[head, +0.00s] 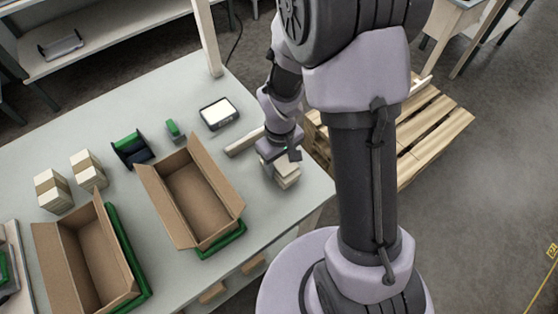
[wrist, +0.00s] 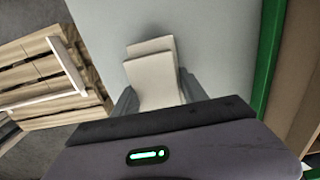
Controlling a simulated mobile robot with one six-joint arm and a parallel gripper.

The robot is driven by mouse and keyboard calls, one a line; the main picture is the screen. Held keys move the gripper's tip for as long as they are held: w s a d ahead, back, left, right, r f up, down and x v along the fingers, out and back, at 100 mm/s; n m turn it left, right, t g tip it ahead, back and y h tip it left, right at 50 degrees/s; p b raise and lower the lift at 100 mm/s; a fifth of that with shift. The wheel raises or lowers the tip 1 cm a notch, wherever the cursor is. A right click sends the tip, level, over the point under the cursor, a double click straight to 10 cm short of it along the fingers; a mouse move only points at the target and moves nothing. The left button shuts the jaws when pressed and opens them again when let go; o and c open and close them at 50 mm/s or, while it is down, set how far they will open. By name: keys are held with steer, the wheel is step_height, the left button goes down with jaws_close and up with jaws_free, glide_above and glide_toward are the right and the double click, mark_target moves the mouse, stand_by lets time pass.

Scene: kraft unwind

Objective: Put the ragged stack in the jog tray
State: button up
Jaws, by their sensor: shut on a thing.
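My gripper (head: 281,152) is shut on the ragged stack (head: 287,174), a small pile of cream sheets near the table's right end. In the wrist view the stack (wrist: 153,78) sits between my fingers, its upper and lower layers out of line. I cannot tell whether it touches the table. I cannot make out the jog tray for certain. A pale wooden strip (head: 245,141) lies just left of my gripper, partly hidden by my arm. A light-framed tray (head: 17,245) with something green is cut off at the left edge.
Two open cardboard boxes (head: 190,197) (head: 88,262) stand on green bases. Banded stacks (head: 52,190), a green-and-dark holder (head: 132,150), a small green item (head: 173,129) and a white-topped device (head: 219,113) stand behind. A wooden pallet (head: 432,130) lies right of the table.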

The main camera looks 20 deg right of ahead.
steer(key=shift+r, duration=0.1)
steer(key=o, duration=1.5)
steer(key=shift+c, duration=0.2)
